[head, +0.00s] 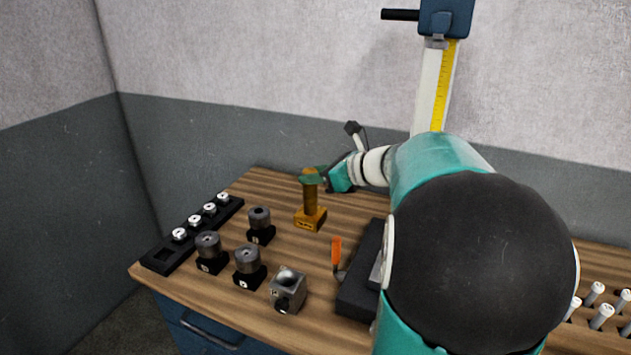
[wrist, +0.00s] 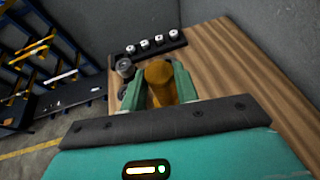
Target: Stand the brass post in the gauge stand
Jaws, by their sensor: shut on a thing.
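The brass post (head: 311,198) is upright, with its lower end at a yellow-orange block (head: 308,222) that looks like the gauge stand. I cannot tell whether the post is seated in the block or only meets it in the picture. My gripper (head: 313,179) is shut on the post near its top. In the wrist view the post (wrist: 158,78) shows end-on between the two green fingers. The block is hidden there behind the post and gripper.
Several dark cylinders on square bases (head: 247,262) stand left of the block. A grey block with a round hole (head: 287,289) is nearer the front. A black rack (head: 160,258) with white pieces lines the left edge. An orange-handled tool (head: 336,251) stands to the right.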

